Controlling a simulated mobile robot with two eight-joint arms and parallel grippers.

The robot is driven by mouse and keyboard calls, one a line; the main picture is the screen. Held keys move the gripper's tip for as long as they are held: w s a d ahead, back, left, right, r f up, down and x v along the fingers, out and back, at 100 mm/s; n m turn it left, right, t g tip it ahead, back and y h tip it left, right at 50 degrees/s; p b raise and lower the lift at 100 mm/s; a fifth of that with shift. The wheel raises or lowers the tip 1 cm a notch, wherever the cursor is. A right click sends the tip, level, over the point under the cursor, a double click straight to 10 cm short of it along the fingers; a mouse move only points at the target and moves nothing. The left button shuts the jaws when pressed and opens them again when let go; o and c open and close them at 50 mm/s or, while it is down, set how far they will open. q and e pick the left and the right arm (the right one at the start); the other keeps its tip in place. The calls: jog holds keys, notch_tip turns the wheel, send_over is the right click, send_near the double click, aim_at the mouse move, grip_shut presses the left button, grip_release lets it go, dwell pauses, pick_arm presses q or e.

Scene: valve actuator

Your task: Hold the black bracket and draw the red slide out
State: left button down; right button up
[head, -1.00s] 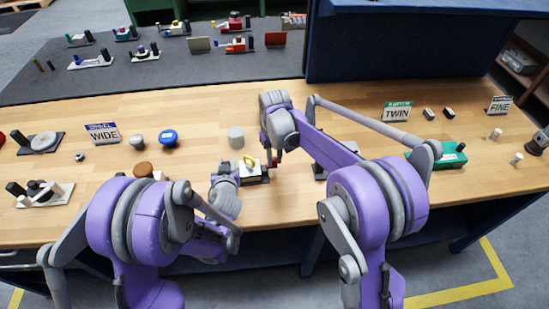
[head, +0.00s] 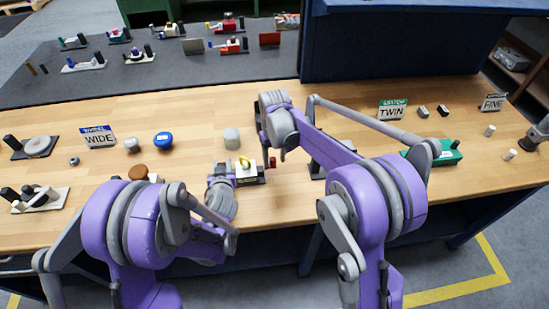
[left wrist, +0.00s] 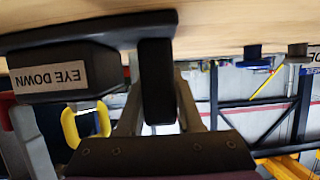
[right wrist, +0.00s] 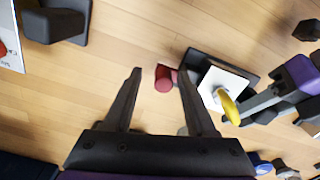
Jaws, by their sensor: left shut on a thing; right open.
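The valve device has a white block with a yellow eye (right wrist: 230,107) on a black base (right wrist: 203,59). Its red slide (right wrist: 163,78) sticks out at one end; it also shows in the head view (head: 272,162). My left gripper (left wrist: 158,118) is shut on the upright black bracket (left wrist: 157,72) at the device's other end. A label reading "EYE DOWN" (left wrist: 48,78) shows upside down beside it. My right gripper (right wrist: 158,75) is open above the slide, one finger on either side of it in the picture. I cannot tell whether they touch it.
A grey cylinder (head: 232,138) stands behind the device. A blue knob (head: 163,140) and a "WIDE" sign (head: 99,137) are to the left. A dark fixture (right wrist: 60,22) stands on the other side of the right gripper. Bare wood lies between.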

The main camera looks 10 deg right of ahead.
aim_at(274, 158)
pick_arm(q)
jog(key=shift+s+f, duration=0.1)
jog(key=shift+f, duration=0.1)
pick_arm(e)
notch_tip(274, 158, up, 12)
jog(key=shift+s, duration=0.15)
pick_arm(q)
jog(key=shift+a, duration=0.1)
jog(key=c, duration=1)
grip_release()
jog(key=o, duration=0.5)
jog(key=shift+r, duration=0.1)
